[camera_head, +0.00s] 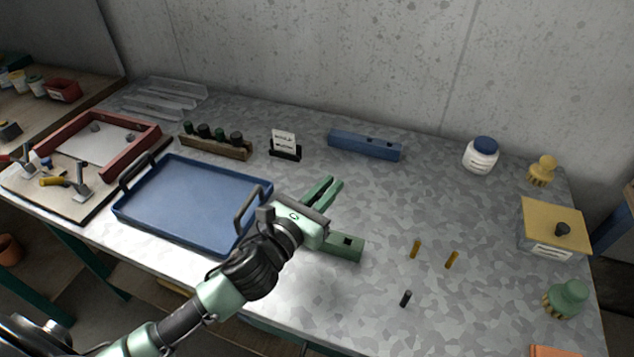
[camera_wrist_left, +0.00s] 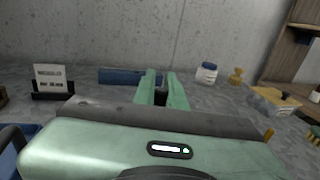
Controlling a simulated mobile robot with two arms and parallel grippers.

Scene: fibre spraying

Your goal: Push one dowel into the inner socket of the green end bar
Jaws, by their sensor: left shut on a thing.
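The green end bar (camera_head: 343,247) lies on the bench, partly hidden behind my left gripper. One dark square socket shows near its right end; the rest is covered. My left gripper (camera_head: 331,187) points away from me, beyond the bar in the head view. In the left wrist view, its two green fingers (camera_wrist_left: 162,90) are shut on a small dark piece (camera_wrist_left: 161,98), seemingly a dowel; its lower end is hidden. Two brass-coloured dowels (camera_head: 415,248) (camera_head: 452,259) and a dark dowel (camera_head: 405,298) stand on the bench to the right. My right gripper is not in view.
A blue tray (camera_head: 193,237) with handles lies left of my arm. A blue bar (camera_head: 365,146) with holes and a small sign (camera_head: 285,143) are at the back. The centre right is mostly clear.

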